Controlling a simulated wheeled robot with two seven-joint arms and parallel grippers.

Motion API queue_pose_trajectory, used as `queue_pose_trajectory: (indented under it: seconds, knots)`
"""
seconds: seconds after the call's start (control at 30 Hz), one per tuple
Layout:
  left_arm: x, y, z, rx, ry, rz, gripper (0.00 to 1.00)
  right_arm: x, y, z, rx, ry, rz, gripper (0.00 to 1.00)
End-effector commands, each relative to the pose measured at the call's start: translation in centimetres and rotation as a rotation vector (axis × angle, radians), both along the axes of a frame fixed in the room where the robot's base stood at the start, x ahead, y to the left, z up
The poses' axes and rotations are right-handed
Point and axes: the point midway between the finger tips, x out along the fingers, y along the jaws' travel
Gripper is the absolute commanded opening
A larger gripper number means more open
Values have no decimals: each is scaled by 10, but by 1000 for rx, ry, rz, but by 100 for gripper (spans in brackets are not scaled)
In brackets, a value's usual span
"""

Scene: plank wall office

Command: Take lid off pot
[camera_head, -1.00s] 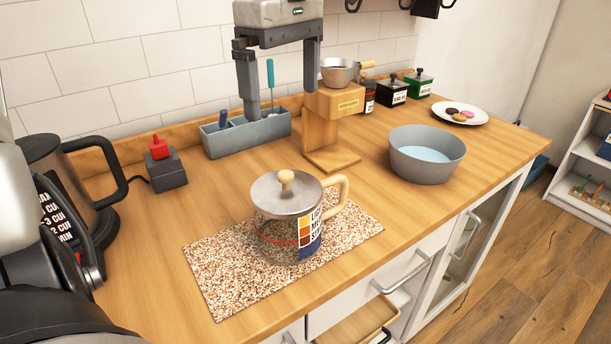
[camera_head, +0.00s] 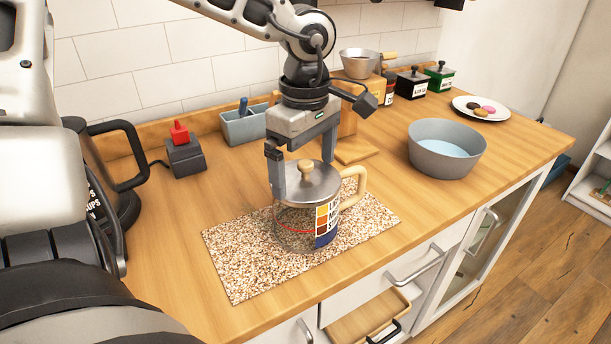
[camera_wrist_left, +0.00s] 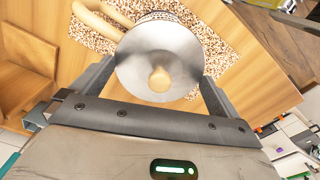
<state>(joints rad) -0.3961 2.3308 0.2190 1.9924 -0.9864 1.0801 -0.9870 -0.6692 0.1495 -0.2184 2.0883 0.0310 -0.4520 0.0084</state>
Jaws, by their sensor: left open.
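The pot (camera_head: 300,228) is a glass jug with a colourful label and a pale wooden handle. It stands on a speckled mat (camera_head: 238,262). Its grey metal lid (camera_head: 318,184) with a wooden knob (camera_head: 306,170) sits on top. My left gripper (camera_head: 304,180) is open and points down at the pot, with a finger near the lid's left edge and the other partly hidden behind the lid. In the left wrist view the lid (camera_wrist_left: 140,72) and knob (camera_wrist_left: 160,79) lie between the spread fingers (camera_wrist_left: 155,78). I cannot tell whether the fingers touch the lid. My right gripper is not seen.
A grey bowl (camera_head: 446,148) of water stands right of the mat. A red-topped grey box (camera_head: 184,154), a tool holder (camera_head: 244,124) and a wooden stand (camera_head: 352,150) are behind. A dark-handled jug (camera_head: 118,190) stands left. A drawer (camera_head: 368,318) is open below the front edge.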

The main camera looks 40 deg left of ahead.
Motion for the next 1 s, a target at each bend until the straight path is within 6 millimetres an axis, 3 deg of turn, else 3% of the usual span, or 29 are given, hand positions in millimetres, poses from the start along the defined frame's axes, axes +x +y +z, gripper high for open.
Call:
queue_pose_trajectory:
  seconds: [0.2, 0.3, 0.4, 0.83, 0.87, 0.93, 0.97, 1.0]
  knots:
    - [0, 0, -1, 0, -1, 0, 100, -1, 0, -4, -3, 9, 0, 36]
    - [0, 0, -1, 1, -1, 0, 75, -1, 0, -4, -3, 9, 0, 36]
    - [0, 0, -2, 0, 0, 0, 65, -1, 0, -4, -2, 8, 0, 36]
    - [-2, 0, -4, -1, 6, 1, 62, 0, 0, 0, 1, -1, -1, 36]
    - [-2, 0, -4, -1, 7, 1, 57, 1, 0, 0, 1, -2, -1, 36]
    - [-1, 0, -1, -1, 6, 2, 13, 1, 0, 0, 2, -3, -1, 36]
    - [-1, 0, 0, 0, 6, 2, 0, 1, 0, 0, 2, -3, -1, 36]
    - [-1, 0, 3, 0, 5, 2, 0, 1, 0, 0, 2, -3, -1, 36]
